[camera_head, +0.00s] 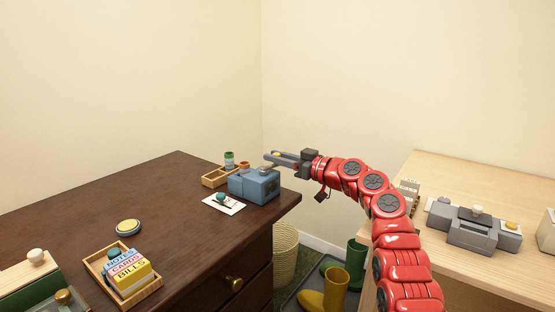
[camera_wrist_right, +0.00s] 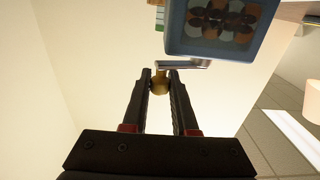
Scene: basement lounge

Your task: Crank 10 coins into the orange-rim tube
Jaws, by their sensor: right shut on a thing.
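The blue-grey coin machine (camera_head: 254,187) stands near the right corner of the dark desk. In the wrist view its open top (camera_wrist_right: 222,22) holds several brown and grey coins. My right gripper (camera_head: 270,158) reaches in from the right, above the machine. In the wrist view its fingers are shut on the brass crank knob (camera_wrist_right: 159,87), at the end of the grey crank arm (camera_wrist_right: 183,65). An orange-rim tube (camera_head: 244,165) shows just behind the machine; its contents are hidden. A green-rim tube (camera_head: 229,158) stands to its left. My left gripper is out of view.
A yellow-topped round object (camera_head: 128,227) and a box of labelled blocks (camera_head: 104,279) are nearer. A grey device (camera_head: 472,231) stands on the right table.

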